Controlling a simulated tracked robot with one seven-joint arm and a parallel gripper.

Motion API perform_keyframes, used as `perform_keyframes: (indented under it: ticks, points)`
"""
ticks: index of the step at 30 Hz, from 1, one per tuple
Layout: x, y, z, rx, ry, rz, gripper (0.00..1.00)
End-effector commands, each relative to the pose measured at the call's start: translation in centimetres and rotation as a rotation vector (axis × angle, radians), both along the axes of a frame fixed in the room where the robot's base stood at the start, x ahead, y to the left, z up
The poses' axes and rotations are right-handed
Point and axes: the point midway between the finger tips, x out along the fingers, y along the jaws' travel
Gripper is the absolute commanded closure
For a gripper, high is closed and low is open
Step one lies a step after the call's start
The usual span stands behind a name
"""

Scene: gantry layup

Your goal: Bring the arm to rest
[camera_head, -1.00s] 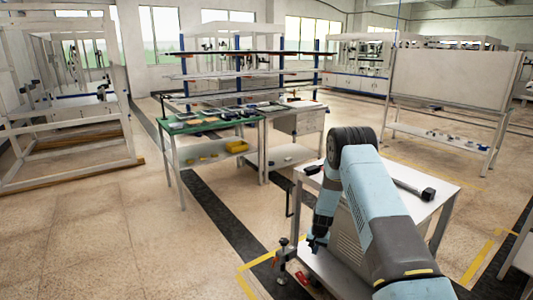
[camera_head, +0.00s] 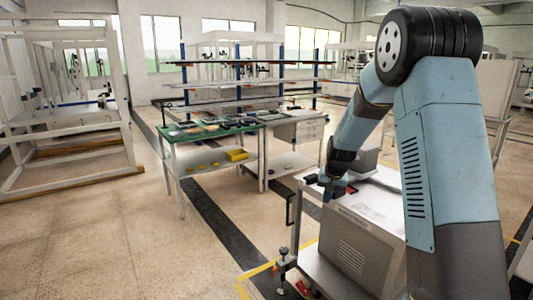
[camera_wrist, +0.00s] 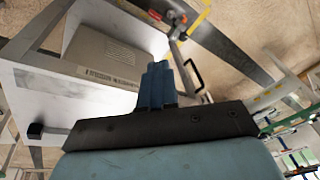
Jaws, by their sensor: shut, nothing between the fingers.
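My gripper (camera_head: 333,190) hangs from my blue arm in the head view, over the left front edge of a white bench (camera_head: 385,200). In the wrist view my gripper (camera_wrist: 158,85) shows as blue fingers closed together, with nothing between them. A grey vented cabinet (camera_head: 352,250) stands below and right of it in the head view; it also shows in the wrist view (camera_wrist: 105,55). The fingers look apart from the bench, though the exact gap is hard to judge. My arm hides part of the bench's right side.
A green-topped table (camera_head: 208,131) with small parts and a yellow bin (camera_head: 237,155) stands at centre left. A white frame (camera_head: 65,110) is at far left. A red-handled clamp (camera_head: 283,262) sits at the bench's lower corner. The floor at left is open.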

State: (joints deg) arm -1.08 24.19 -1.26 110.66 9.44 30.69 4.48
Motion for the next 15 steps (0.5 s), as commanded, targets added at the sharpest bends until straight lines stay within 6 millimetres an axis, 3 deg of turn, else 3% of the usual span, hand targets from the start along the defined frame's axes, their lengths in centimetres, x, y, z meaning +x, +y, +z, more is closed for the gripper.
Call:
perform_keyframes:
  ticks: [3, 15]
  points:
    - [-2.3, -0.1, 3.8, -0.005, -0.023, 0.016, 1.00]
    - [-11.2, -0.3, 13.4, -0.028, -0.081, 0.067, 1.00]
